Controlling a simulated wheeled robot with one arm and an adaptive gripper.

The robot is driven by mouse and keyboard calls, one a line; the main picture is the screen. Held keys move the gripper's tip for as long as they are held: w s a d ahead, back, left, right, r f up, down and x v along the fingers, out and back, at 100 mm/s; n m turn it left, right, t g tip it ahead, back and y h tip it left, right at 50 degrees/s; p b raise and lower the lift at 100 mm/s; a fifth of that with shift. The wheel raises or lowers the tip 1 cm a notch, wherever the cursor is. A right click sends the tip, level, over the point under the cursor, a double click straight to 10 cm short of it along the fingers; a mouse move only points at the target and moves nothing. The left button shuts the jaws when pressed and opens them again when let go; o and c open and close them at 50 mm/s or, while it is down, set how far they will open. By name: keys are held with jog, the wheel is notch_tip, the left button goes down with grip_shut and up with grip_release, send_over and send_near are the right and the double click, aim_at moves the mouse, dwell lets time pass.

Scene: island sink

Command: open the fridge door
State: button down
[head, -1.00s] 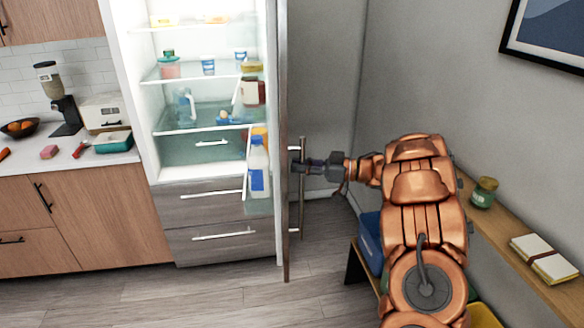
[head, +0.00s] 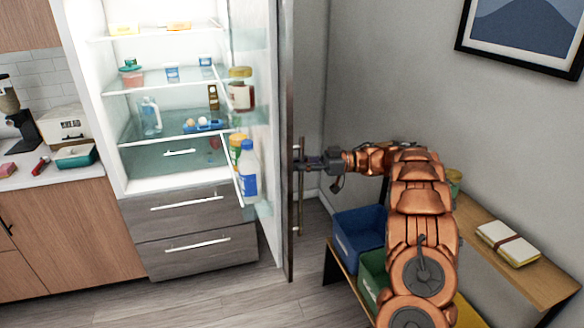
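The fridge door (head: 289,120) stands wide open, seen nearly edge-on, swung out to the right of the lit fridge interior (head: 165,105). Its long vertical handle (head: 299,212) is on the side facing right. My gripper (head: 308,162) is at the upper part of this handle, with my copper arm reaching in from the right. The fingers look closed around the handle, but they are small and partly hidden, so I cannot tell the grip for certain. The door's inner shelves hold a white and blue bottle (head: 248,170) and jars (head: 240,90).
A blue bin (head: 358,235) and a green bin (head: 373,278) sit near my arm. The counter (head: 50,175) is left. Floor before the drawers is clear.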

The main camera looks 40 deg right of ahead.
jog(key=shift+s+d+r+n+g, duration=0.1)
jog(key=shift+d+n+g, duration=0.05)
jog(key=shift+d, duration=0.45)
jog(key=shift+s+d+r+n+g, duration=0.1)
jog(key=shift+d+n+g, duration=0.05)
jog(key=shift+d, duration=0.55)
jog(key=c, duration=1.1)
grip_release()
jog(key=shift+f, duration=0.1)
jog(key=shift+c, duration=0.2)
jog(key=shift+s, duration=0.1)
notch_tip(320, 180, up, 10)
